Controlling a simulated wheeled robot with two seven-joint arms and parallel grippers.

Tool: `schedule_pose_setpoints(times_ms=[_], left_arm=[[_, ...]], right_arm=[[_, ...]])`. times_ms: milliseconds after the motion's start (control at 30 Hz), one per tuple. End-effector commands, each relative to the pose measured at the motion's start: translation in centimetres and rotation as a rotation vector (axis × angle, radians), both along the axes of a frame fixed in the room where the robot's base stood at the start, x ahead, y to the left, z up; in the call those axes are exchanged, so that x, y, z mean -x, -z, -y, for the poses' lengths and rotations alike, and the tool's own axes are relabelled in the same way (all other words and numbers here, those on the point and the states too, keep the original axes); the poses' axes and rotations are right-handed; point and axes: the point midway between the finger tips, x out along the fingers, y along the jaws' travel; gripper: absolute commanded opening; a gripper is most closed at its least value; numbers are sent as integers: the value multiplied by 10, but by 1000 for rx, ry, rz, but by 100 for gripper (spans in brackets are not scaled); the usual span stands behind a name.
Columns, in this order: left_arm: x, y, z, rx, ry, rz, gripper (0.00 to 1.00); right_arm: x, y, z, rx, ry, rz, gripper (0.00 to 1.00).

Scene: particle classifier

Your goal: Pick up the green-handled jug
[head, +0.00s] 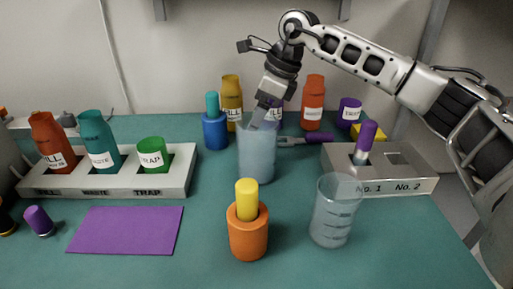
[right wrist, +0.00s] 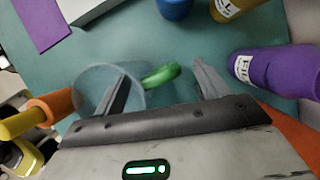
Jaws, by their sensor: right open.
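The jug (head: 257,160) is a translucent bluish vessel standing upright mid-table in the head view. Its green handle (right wrist: 161,76) shows in the right wrist view, on the right of the round jug rim (right wrist: 82,82); the head view hides the handle. My right gripper (head: 269,104) points down at the jug's top from behind. In the right wrist view its jaws are open, one finger overlapping the jug's mouth and the other beyond the handle, so the handle lies between them. Contact cannot be told. My left gripper is not in view.
An orange holder (head: 248,238) with a yellow-topped piece and a clear beaker (head: 333,215) stand in front of the jug. A blue holder (head: 215,132) and several bottles stand behind. A grey rack (head: 400,182) is right, a labelled rack (head: 120,184) and purple mat (head: 127,230) left.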

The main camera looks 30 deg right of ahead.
Motion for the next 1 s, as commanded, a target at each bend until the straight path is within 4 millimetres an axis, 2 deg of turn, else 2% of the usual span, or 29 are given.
schedule_pose_setpoints(times_ms=[100, 300, 333, 500, 600, 1000], left_arm=[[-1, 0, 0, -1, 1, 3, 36], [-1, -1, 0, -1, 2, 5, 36], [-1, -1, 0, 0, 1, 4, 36], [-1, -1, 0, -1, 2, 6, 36], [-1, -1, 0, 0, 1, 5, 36], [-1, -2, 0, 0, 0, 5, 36]], right_arm=[[-2, 8, -3, 0, 0, 0, 74], [-2, 9, -3, 0, 1, 0, 74], [-2, 9, -3, 0, 1, 0, 71], [-2, 9, -3, 0, 1, 1, 24], [-2, 8, -3, 0, 1, 1, 0], [-3, 4, -3, -4, 1, 5, 0]])
